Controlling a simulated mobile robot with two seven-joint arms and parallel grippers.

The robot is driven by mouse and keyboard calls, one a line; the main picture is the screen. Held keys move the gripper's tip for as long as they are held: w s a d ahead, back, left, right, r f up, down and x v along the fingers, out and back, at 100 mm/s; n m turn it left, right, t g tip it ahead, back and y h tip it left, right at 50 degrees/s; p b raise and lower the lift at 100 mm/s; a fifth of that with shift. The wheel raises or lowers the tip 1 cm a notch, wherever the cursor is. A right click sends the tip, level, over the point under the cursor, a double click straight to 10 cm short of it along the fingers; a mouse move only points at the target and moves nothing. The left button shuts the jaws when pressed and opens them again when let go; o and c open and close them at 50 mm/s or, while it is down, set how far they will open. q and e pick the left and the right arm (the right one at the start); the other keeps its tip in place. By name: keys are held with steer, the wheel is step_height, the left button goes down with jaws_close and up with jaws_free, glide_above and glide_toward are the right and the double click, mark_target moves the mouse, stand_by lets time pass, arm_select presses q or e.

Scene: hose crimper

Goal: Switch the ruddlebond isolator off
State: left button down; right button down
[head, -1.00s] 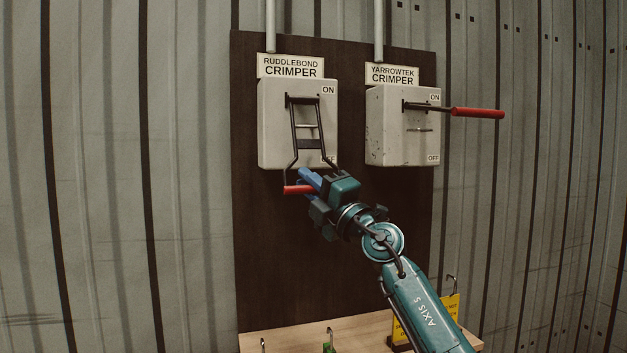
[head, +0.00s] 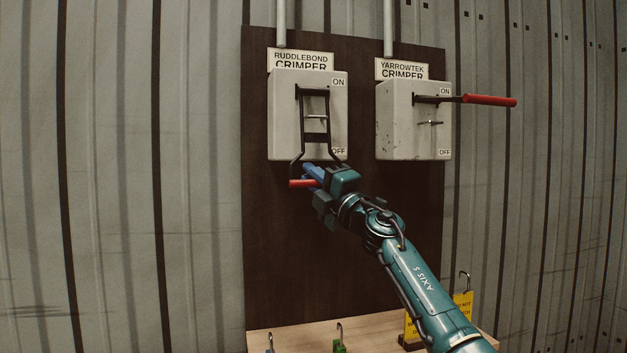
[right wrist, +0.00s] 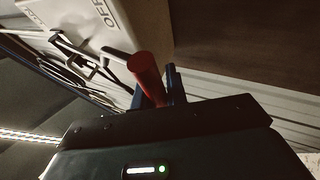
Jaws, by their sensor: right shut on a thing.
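The ruddlebond isolator (head: 282,130) is a pale grey box under a "RUDDLEBOND CRIMPER" label (head: 300,60) on the dark board. Its black lever frame (head: 329,122) hangs down across the box front to the OFF side. The lever's red handle (head: 299,183) is below the box's lower edge. My right gripper (head: 314,177) is at this handle, its blue fingers shut on it. In the right wrist view the red handle (right wrist: 146,74) lies between the fingers, near the OFF lettering. My left gripper is not in view.
The yarrowtek isolator (head: 392,135) hangs to the right, its red handle (head: 490,100) sticking out sideways near the ON side. A wooden shelf (head: 375,335) below holds a green padlock (head: 340,346), other hooked items and yellow tags (head: 462,303).

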steer(key=shift+s+r, duration=0.15)
steer(key=shift+r, duration=0.35)
steer(key=c, duration=1.5)
jaws_free()
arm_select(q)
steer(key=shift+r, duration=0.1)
arm_select(e)
steer(key=shift+o, duration=0.5)
steer(key=shift+f, duration=0.15)
